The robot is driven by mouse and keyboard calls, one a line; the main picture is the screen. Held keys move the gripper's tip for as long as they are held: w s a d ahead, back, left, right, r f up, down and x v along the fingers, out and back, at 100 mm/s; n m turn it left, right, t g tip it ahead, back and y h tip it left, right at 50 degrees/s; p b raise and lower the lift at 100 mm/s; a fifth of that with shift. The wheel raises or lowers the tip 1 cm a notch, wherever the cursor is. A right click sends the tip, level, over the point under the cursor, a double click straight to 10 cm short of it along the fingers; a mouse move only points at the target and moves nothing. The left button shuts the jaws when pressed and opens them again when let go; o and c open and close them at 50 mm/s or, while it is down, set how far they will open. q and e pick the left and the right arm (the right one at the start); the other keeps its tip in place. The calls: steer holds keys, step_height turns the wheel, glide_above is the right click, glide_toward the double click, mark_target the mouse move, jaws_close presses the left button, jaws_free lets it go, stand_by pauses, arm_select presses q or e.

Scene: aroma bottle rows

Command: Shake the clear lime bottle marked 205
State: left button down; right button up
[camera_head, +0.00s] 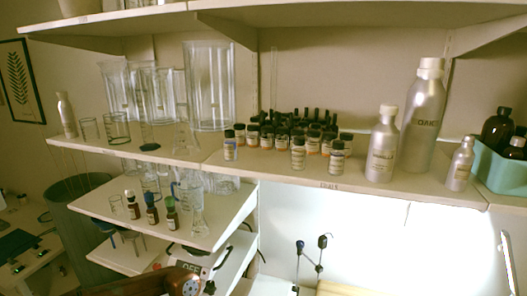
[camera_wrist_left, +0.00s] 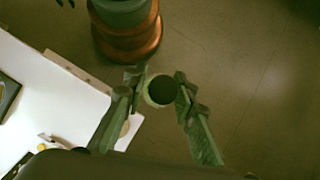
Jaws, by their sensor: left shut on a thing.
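My left gripper (camera_wrist_left: 158,98) shows in the left wrist view, its two fingers closed on either side of a small bottle. I see the bottle from above, as a round dark cap (camera_wrist_left: 161,89) with a pale lime-green rim around it. Its body and any marking are hidden below the cap, so I cannot read a number. In the head view the gripper and the held bottle do not show. My right gripper is in neither view.
In the head view, small clear bottles with black caps (camera_head: 298,153) crowd the long shelf (camera_head: 270,170). Beakers (camera_head: 209,88) stand left of them, metal bottles (camera_head: 383,150) right. Several dropper bottles (camera_head: 152,210) stand on the lower shelf. A white surface (camera_wrist_left: 50,95) shows left in the wrist view.

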arm_select(q)
step_height(320, 180, up, 3)
steer(key=shift+w+r, duration=0.1)
steer(key=shift+r, duration=0.05)
steer(key=f, duration=0.4)
steer(key=shift+s+d+f, duration=0.1)
steer(key=shift+s+f, duration=0.15)
steer(key=shift+f, duration=0.05)
steer(key=r, duration=0.5)
steer(key=shift+w+r, duration=0.3)
steer(key=shift+w, duration=0.1)
steer(key=f, duration=0.5)
steer(key=shift+s, duration=0.35)
steer(key=r, duration=0.2)
steer(key=shift+w+r, duration=0.25)
steer(key=shift+r, duration=0.35)
steer(key=f, duration=0.4)
steer(key=shift+s, duration=0.2)
steer(key=shift+w+r, duration=0.2)
steer(key=shift+r, duration=0.05)
